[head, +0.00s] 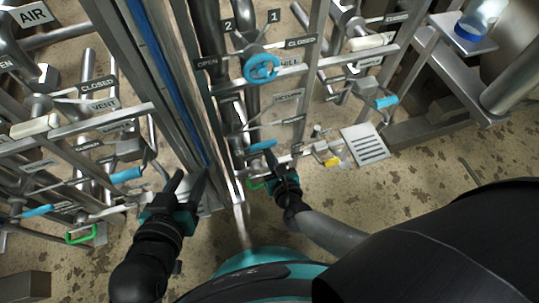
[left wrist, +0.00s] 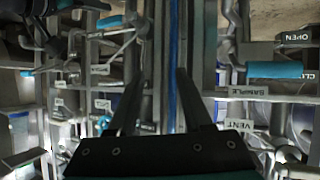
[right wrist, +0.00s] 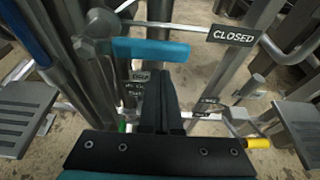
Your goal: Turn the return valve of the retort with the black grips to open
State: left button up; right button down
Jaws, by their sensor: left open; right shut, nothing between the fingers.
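My right gripper (head: 272,160) is shut and empty among the pipes of the middle rack. In the right wrist view its closed fingertips (right wrist: 157,85) lie just below a blue lever grip (right wrist: 150,50); I cannot tell whether they touch. That lever has a CLOSED sign (right wrist: 233,35) to its right. The blue grip shows near the right gripper in the head view (head: 262,145). My left gripper (head: 187,182) is open and empty before the left rack. In the left wrist view its fingers (left wrist: 157,75) are apart.
A blue handwheel (head: 261,69) sits above with OPEN and CLOSED signs beside it. A yellow-gripped lever (head: 333,161) and slotted plate (head: 364,146) are to the right. A green handle (head: 80,235) is low left. Uprights and pipes crowd both grippers; floor shows at right.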

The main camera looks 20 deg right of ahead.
pick_arm(q)
jog(key=shift+s+a+f+g+y, duration=0.1)
jog(key=shift+a+g+y, duration=0.05)
jog(key=shift+a+g, duration=0.2)
jog(key=shift+s+a+f+g+y, duration=0.1)
jog(key=shift+a+g+y, duration=0.05)
jog(key=shift+a+g, duration=0.15)
pick_arm(e)
jog(key=shift+r, duration=0.6)
pick_arm(q)
jog(key=shift+a+p, duration=0.1)
jog(key=shift+p, duration=0.2)
